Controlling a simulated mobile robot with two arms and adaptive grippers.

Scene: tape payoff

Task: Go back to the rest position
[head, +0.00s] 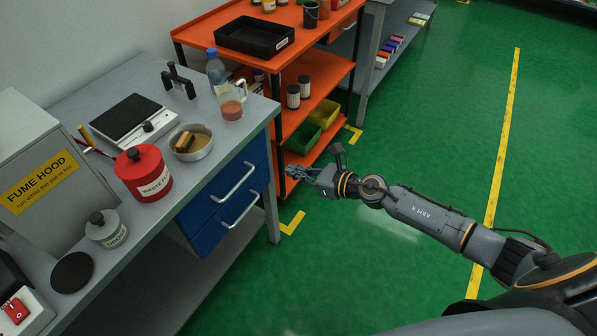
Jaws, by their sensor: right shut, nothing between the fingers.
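My right gripper (292,172) is at the end of my right arm, which comes in from the lower right. It is shut and empty, in the air in front of the orange cart and to the right of the grey bench. It appears to touch nothing. My left gripper is not in the head view.
The grey bench (226,148) carries a red waste can (143,174), a metal pan (198,153), a hot plate (133,118), a jug (231,106) and a bottle (215,68). The orange cart (205,30) stands behind. Green floor (420,140) on the right is clear.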

